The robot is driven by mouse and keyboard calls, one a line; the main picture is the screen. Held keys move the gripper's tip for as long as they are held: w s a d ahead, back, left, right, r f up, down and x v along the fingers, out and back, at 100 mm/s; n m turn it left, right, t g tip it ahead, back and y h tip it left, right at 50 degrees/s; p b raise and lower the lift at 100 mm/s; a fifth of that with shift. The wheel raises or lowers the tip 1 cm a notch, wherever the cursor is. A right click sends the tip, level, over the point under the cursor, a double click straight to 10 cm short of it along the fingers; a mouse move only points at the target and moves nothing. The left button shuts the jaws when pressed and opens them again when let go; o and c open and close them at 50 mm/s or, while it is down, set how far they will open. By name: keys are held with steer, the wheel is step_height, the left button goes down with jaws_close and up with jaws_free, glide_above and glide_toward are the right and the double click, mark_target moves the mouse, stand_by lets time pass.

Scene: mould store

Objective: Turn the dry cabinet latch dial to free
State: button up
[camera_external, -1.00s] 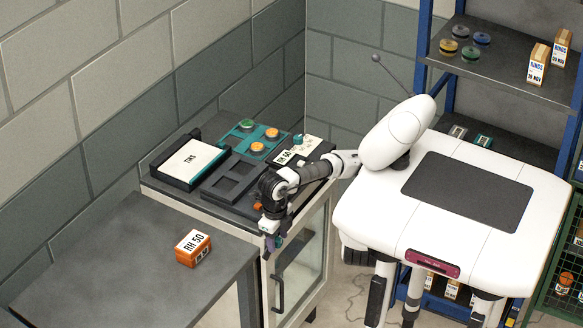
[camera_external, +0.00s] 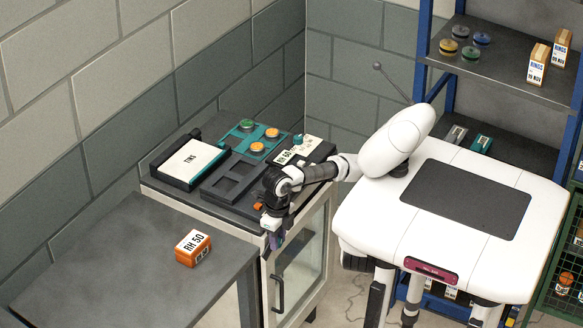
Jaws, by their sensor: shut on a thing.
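The dry cabinet (camera_external: 303,262) is a pale cabinet with a glass door and a dark vertical door handle (camera_external: 278,293). My gripper (camera_external: 272,240) is at the upper front edge of the cabinet, pointing down beside the door's top corner. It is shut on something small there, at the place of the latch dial. The dial itself is mostly hidden by my gripper, so its setting cannot be read. A purple bit shows just by the fingers.
An orange RH 50 box (camera_external: 193,248) sits on the grey bench (camera_external: 130,245) at left.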

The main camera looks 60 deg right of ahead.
steer(key=y+b, duration=0.1)
steer(key=b, duration=0.1)
steer(key=y+b, duration=0.2)
steer(key=shift+d+f+b, duration=0.3)
steer(key=shift+f+b, duration=0.1)
steer(key=shift+r+y+b, duration=0.35)
steer(key=shift+y+b, duration=0.25)
steer(key=o, duration=1)
steer(key=p+v, duration=0.1)
steer(key=v, duration=1.3)
